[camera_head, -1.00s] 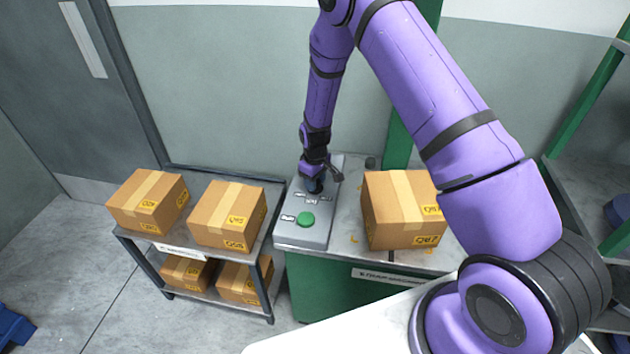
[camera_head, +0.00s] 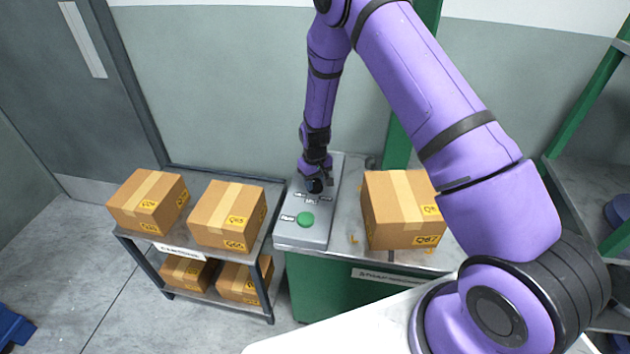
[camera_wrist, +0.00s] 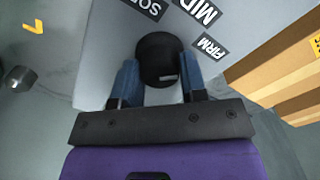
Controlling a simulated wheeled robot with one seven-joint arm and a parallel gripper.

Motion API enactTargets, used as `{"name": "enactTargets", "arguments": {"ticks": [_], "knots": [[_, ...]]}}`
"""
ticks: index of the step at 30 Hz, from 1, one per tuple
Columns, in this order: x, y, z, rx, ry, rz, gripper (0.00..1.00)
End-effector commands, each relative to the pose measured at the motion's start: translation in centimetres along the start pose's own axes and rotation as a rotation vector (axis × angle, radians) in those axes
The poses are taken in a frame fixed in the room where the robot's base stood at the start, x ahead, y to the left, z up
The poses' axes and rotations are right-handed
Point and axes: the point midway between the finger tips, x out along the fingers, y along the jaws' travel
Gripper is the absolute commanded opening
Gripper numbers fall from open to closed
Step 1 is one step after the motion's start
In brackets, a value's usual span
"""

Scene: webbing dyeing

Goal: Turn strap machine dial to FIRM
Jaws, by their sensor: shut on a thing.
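The strap machine's grey control panel (camera_head: 318,228) stands on a green-based table, with a round green button (camera_head: 305,219) near its front. The black dial (camera_wrist: 160,58) shows in the wrist view, with labels SOFT (camera_wrist: 146,8), MID (camera_wrist: 203,9) and FIRM (camera_wrist: 209,47) around it. A small light mark on the dial's lower right side is visible, but I cannot tell which label the dial points to. My gripper (camera_wrist: 160,82) is shut on the dial, its two blue fingers at either side. In the head view my gripper (camera_head: 315,187) hides most of the dial.
A cardboard box (camera_head: 400,210) stands on the table just right of the panel. A rack (camera_head: 180,248) with several boxes is at the left. A green post (camera_head: 397,140) rises behind the table.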

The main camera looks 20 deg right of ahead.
Motion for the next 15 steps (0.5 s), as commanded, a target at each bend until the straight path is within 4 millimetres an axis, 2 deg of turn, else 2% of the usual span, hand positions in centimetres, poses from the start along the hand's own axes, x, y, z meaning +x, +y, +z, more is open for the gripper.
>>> {"name": "enactTargets", "arguments": {"ticks": [3,4,6,7,15], "knots": [[-0.02,0.02,-0.01,0.002,0.000,0.000,0.16],[-0.02,0.02,-0.01,0.002,0.000,0.000,0.46],[-0.02,0.02,-0.01,0.001,0.000,0.000,0.62],[-0.02,0.02,-0.01,0.001,0.000,0.000,0.65],[-0.10,0.01,-0.02,0.000,0.000,0.000,0.65]]}}
